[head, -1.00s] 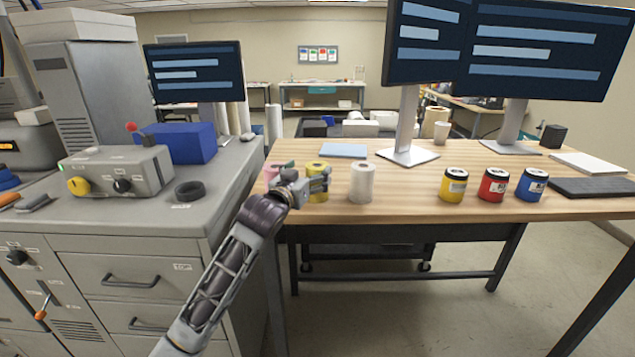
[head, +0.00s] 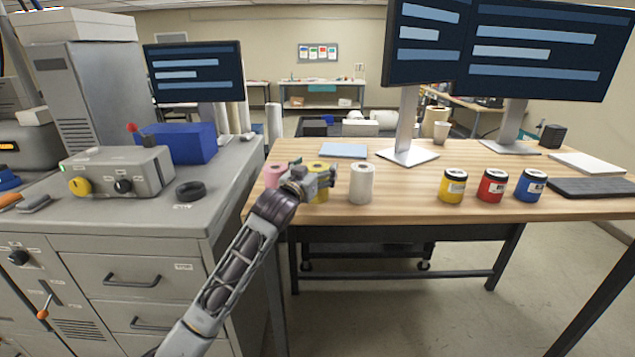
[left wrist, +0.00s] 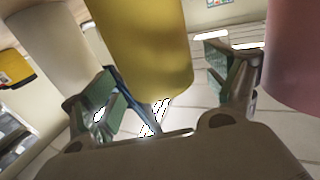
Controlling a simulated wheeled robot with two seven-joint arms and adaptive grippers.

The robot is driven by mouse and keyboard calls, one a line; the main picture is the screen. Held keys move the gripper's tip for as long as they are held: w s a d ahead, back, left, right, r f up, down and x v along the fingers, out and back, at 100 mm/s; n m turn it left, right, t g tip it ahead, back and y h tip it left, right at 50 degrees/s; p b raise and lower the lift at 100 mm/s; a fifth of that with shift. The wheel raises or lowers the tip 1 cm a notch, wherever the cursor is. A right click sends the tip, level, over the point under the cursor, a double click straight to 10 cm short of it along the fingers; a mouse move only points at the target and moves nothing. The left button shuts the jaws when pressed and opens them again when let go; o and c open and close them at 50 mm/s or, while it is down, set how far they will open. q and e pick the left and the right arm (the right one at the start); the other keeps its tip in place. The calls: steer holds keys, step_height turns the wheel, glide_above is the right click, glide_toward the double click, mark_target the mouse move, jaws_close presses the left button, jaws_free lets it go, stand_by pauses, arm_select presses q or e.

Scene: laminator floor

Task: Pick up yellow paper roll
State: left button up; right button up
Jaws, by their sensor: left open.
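The yellow paper roll (head: 320,196) stands upright on the wooden table between a pink roll (head: 273,178) and a white roll (head: 361,184). My left gripper (head: 322,177) is in front of the yellow roll and hides part of it. In the left wrist view, the yellow roll (left wrist: 150,45) is between the two spread fingers of the left gripper (left wrist: 166,85), with gaps showing on both sides. The white roll (left wrist: 55,45) is outside one finger and the pink roll (left wrist: 293,60) is outside the other. My right gripper is not in view.
Yellow (head: 453,186), red (head: 494,186) and blue (head: 531,186) jars stand to the right on the table (head: 410,205). A monitor stand (head: 407,155) and a blue pad (head: 343,150) are behind the rolls. A grey cabinet (head: 130,240) is at the left.

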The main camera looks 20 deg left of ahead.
arm_select(q)
steer(key=shift+w, duration=0.65)
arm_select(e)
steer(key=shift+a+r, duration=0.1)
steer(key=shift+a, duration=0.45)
